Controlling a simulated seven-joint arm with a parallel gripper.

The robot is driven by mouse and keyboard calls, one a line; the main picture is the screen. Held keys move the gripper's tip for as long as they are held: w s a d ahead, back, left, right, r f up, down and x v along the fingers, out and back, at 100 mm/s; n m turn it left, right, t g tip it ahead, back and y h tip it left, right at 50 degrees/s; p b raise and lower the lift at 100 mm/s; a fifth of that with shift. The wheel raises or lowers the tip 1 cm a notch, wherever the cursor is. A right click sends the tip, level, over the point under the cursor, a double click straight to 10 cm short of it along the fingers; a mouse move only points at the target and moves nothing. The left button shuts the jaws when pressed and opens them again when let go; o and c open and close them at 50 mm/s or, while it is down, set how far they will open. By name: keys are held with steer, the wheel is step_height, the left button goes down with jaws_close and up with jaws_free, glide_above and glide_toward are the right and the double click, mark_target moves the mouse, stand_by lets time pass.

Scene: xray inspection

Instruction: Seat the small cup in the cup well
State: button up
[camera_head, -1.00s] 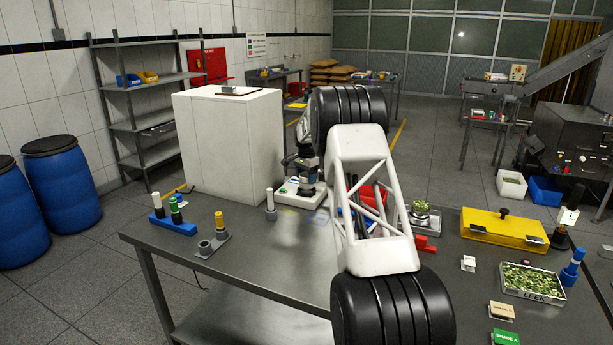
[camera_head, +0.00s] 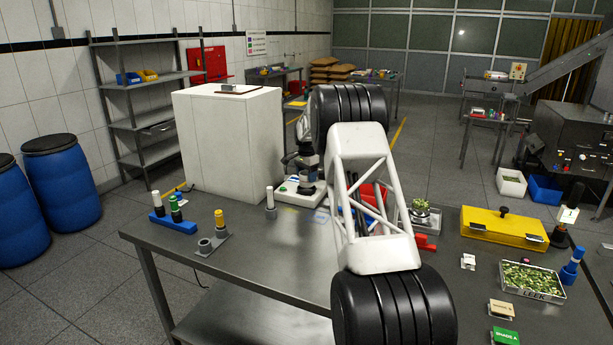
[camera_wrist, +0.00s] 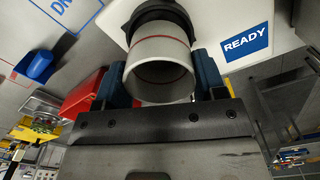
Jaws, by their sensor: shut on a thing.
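In the wrist view, the small cup (camera_wrist: 158,50) is pale with a thin red line around it, its open mouth towards the camera. My gripper (camera_wrist: 163,88) is shut on it, with a dark blue finger on either side. Just beyond the cup is a dark round ring, the cup well (camera_wrist: 146,8), on a white base. The cup overlaps the ring, so I cannot tell how deep it sits. In the head view, my gripper (camera_head: 308,172) is low over the white device (camera_head: 290,187) on the table, and the cup is hard to make out.
A "READY" label (camera_wrist: 246,43) is on the white base. A red bin (camera_wrist: 84,94) and a blue scoop-like object (camera_wrist: 36,66) lie to the left.

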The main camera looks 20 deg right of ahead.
steer(key=shift+f, duration=1.05)
stand_by(0.5)
steer(key=o, duration=1)
steer(key=shift+r, duration=3.85)
